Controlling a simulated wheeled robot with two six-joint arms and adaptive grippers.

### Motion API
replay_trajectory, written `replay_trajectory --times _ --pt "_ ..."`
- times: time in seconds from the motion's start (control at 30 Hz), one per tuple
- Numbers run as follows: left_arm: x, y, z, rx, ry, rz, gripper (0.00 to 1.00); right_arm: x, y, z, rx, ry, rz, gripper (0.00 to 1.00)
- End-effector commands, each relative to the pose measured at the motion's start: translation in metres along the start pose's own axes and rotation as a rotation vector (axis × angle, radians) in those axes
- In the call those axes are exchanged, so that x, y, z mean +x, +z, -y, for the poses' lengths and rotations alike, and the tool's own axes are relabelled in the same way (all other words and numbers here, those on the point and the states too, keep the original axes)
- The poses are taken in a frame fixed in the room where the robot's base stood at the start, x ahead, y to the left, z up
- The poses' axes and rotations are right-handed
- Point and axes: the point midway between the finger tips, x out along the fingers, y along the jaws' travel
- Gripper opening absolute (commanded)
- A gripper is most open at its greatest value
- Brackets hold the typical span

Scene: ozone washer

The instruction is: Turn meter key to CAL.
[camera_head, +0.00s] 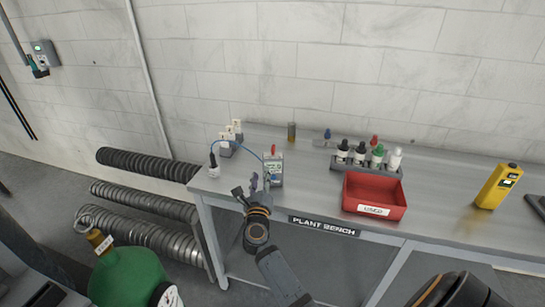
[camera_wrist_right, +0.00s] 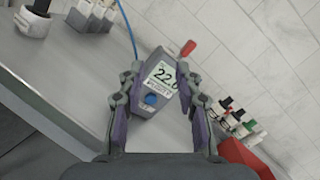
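The grey meter (camera_head: 274,175) stands near the front left of the bench, with a lit display and a blue cable. In the right wrist view the meter (camera_wrist_right: 143,107) shows a display starting 22 and a round blue knob (camera_wrist_right: 151,99). A red key-like piece (camera_wrist_right: 188,47) sticks out at its top; it also shows in the head view (camera_head: 273,149). I cannot make out a CAL mark. My right gripper (camera_head: 259,182) is open in front of the meter, its fingers (camera_wrist_right: 163,76) on either side in the wrist view; contact is unclear. My left gripper is not in view.
The bench (camera_head: 305,197) carries a red bin (camera_head: 374,196) and a bottle rack (camera_head: 364,166) to the meter's right. White-grey blocks (camera_head: 226,149) and a probe holder (camera_head: 213,172) are at left. A yellow device (camera_head: 497,187) stands far right. A green cylinder (camera_head: 125,277) is on the left.

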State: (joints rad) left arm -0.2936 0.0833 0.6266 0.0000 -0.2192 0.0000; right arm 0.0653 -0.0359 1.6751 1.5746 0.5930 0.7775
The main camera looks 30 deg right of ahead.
Motion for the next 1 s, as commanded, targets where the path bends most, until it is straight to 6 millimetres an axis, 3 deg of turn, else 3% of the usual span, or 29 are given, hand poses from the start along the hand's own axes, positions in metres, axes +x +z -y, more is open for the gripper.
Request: replay_trajectory --times 0.1,0.23,0.47,0.8,1.0 --pt "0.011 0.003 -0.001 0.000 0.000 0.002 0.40 0.009 0.018 0.036 0.416 -0.082 -0.096 0.34" --pt "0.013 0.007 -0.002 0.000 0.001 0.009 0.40 0.010 0.026 0.050 0.628 -0.102 -0.152 0.34" --pt "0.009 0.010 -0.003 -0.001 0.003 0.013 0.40 0.017 0.028 0.052 0.659 -0.102 -0.162 0.34" --pt "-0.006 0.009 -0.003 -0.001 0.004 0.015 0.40 0.084 0.015 0.056 0.653 -0.103 -0.161 0.34" --pt "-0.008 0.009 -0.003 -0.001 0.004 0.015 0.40 0.108 0.009 0.055 0.654 -0.102 -0.162 0.34"
